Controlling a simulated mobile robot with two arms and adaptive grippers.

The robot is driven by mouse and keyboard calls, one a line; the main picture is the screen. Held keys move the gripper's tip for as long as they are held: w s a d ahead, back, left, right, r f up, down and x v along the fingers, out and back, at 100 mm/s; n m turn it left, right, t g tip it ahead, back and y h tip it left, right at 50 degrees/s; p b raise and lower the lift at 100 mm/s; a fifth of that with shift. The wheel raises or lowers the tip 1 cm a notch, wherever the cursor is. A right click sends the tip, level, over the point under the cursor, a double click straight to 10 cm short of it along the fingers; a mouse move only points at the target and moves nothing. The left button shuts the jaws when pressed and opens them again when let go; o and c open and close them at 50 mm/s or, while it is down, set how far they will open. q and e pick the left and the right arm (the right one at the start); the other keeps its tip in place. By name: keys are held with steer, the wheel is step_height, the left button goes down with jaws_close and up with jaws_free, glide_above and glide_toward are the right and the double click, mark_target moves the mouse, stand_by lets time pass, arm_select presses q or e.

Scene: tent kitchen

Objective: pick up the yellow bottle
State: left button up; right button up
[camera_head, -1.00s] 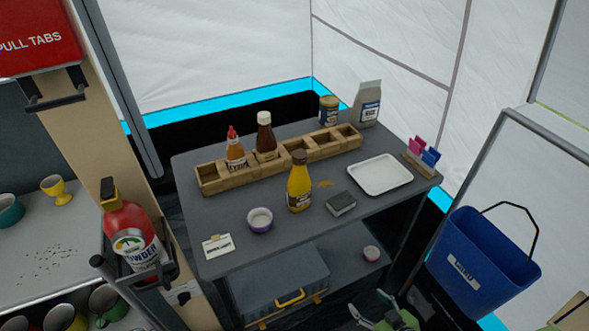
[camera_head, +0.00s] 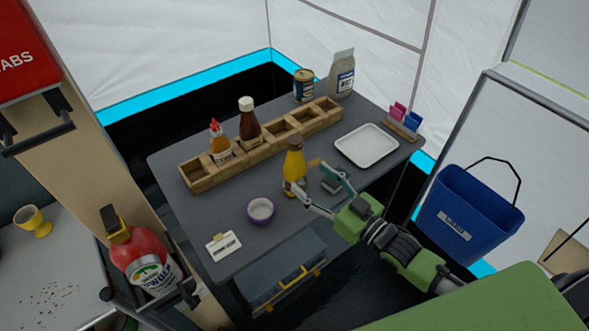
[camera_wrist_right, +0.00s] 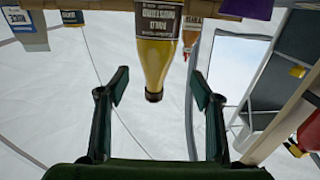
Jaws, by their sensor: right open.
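The yellow bottle (camera_head: 293,170), with a dark cap, stands upright on the grey table in the head view. My right gripper (camera_head: 311,177) is open just to the right of the bottle, with its fingers pointing toward it. In the right wrist view the picture is upside down: the bottle (camera_wrist_right: 155,45), with a mustard label, hangs from the top edge, and its cap end lies between the two spread fingers (camera_wrist_right: 160,88). My left gripper is not in view.
A wooden condiment rack (camera_head: 270,142) with a red-capped bottle (camera_head: 219,145) and a brown bottle (camera_head: 249,125) stands behind. A purple bowl (camera_head: 260,210) is at front left. A white tray (camera_head: 367,146) lies to the right.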

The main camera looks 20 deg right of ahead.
mark_target(300, 165)
steer(key=shift+x, duration=1.1)
steer(key=shift+w+a, duration=0.1)
steer(key=shift+w, duration=0.2)
steer(key=shift+w+a+r, duration=0.1)
steer(key=shift+w, duration=0.2)
steer(key=shift+d+p+x, duration=0.15)
steer(key=shift+p+x, duration=0.2)
steer(key=shift+x, duration=0.8)
steer(key=shift+d+p+x, duration=0.1)
steer(key=shift+p+x, duration=0.25)
steer(key=shift+x, duration=0.8)
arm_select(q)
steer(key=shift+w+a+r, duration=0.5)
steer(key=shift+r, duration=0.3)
arm_select(e)
steer(key=c, duration=1.6)
steer(key=shift+w+r, duration=0.1)
steer(key=shift+r, duration=0.05)
jaws_close()
steer(key=shift+r, duration=0.1)
